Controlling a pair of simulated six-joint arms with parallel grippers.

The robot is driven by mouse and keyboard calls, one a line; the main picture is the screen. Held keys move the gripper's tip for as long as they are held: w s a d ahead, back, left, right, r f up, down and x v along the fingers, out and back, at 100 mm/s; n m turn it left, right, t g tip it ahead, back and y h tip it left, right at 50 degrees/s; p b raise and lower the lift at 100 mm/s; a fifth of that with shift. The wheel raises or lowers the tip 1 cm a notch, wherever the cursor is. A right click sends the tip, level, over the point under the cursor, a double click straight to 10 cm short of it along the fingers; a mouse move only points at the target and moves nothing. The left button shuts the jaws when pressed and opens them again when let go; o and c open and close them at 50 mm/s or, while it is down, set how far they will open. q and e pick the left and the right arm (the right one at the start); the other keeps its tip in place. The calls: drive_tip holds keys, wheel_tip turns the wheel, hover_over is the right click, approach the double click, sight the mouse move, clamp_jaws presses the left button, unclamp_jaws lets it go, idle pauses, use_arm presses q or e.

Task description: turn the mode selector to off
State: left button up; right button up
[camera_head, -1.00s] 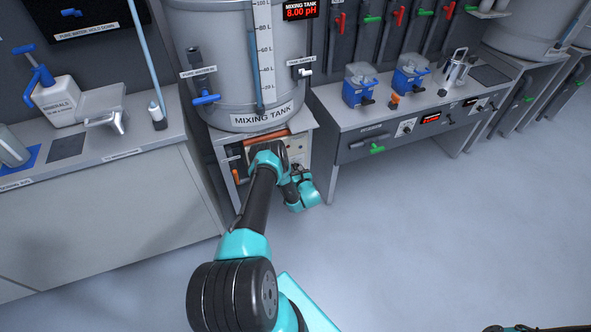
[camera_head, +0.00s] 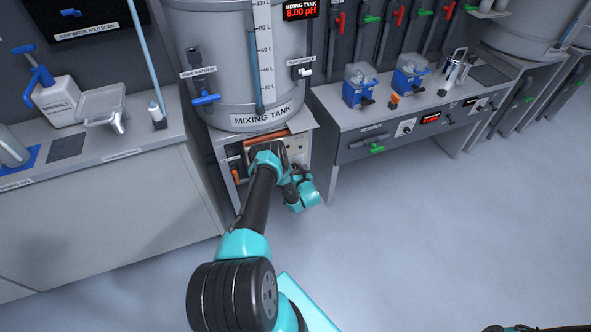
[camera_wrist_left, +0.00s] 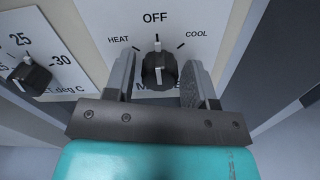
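The mode selector (camera_wrist_left: 159,70) is a black knob on a white panel in the left wrist view, with HEAT, OFF and COOL printed around it. A white mark on the knob's upper end points up toward OFF. My left gripper (camera_wrist_left: 161,60) is open, with one finger on each side of the knob. The left finger stands a little apart from it; I cannot tell whether the right finger touches it. In the head view my left arm hides the selector in front of the panel under the mixing tank (camera_head: 228,70). My right gripper is not in view.
A temperature dial (camera_wrist_left: 30,75) sits left of the selector on its own white plate. A left counter (camera_head: 110,165) and a right bench (camera_head: 340,125) flank the tank stand. The floor (camera_head: 430,240) in front is clear.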

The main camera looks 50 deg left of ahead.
use_arm(q)
drive_tip(key=shift+o, duration=0.8)
drive_tip(key=v, duration=1.7)
drive_tip(key=shift+d, duration=0.15)
